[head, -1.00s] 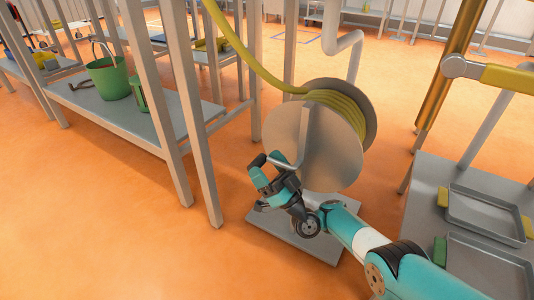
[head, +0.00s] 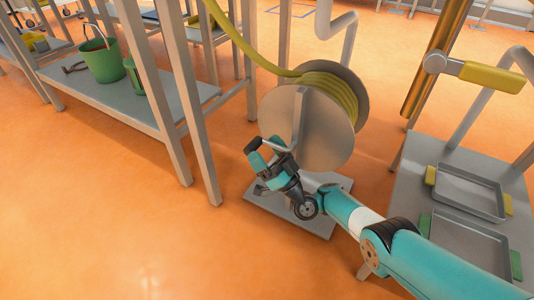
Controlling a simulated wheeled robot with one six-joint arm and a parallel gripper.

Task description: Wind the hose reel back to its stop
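The hose reel (head: 326,138) is a grey drum with round side plates, standing on a grey base plate (head: 318,222). Several turns of yellow-green hose (head: 335,84) lie on it, and a run of hose climbs to the upper left. A grey crank arm (head: 299,118) crosses the reel's near face and bends left at its lower end to the handle. My teal gripper (head: 261,150) is at that handle, low in front of the reel. The fingers overlap the handle in the picture, and their closure on it is not clear.
A grey shelf rack (head: 180,120) with upright posts stands close on the left, holding a green bucket (head: 102,62). On the right, a grey table (head: 405,195) carries trays (head: 468,192), beside a yellow post (head: 436,60). Orange floor is open at lower left.

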